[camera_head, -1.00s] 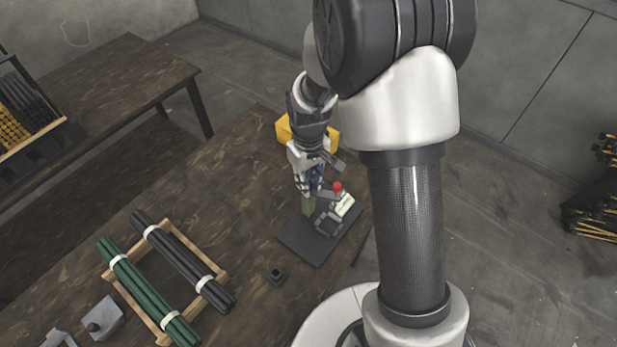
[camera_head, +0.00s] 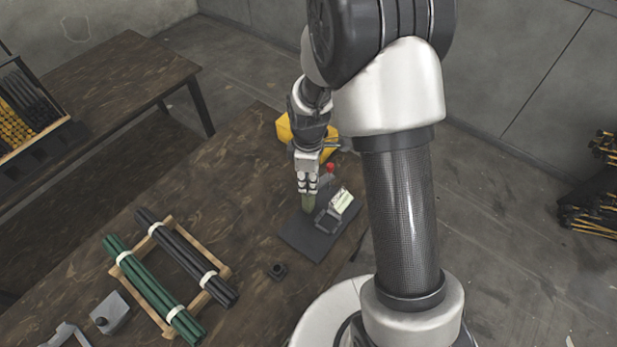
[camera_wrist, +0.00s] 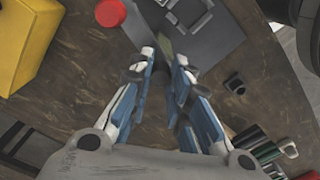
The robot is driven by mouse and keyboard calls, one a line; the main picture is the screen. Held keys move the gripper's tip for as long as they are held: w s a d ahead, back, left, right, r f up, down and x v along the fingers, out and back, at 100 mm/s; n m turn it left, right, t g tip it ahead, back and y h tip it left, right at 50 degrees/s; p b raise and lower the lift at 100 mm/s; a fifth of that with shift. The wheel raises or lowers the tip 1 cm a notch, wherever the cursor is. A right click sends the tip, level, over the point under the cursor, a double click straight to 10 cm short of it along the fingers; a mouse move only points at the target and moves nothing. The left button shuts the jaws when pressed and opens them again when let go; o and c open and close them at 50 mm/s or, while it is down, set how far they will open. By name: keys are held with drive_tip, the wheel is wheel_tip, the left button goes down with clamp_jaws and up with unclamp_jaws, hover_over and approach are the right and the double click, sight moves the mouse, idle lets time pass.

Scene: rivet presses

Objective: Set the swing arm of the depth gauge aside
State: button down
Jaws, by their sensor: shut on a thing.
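The depth gauge stands on a dark base plate (camera_head: 302,241) near the table's right edge, with a grey body (camera_head: 326,221), a pale label block (camera_head: 341,201) and a red knob (camera_head: 330,168). My gripper (camera_head: 307,193) points down at the plate's far left side. The red knob (camera_wrist: 110,13) is left of the fingers there. The fingers partly hide the piece.
A yellow box (camera_head: 283,130) stands behind my gripper. A wooden rack (camera_head: 222,272) with green rods (camera_head: 152,290) and black rods (camera_head: 185,256) lies at left. A small dark part (camera_head: 277,271) lies between rack and plate. Bare tabletop (camera_head: 232,190) is left of the gauge.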

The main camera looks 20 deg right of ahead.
drive_tip(key=shift+n, duration=0.6)
drive_tip(key=c, duration=1.5)
unclamp_jaws()
drive_tip(key=shift+o, duration=0.2)
wheel_tip(320, 180, up, 12)
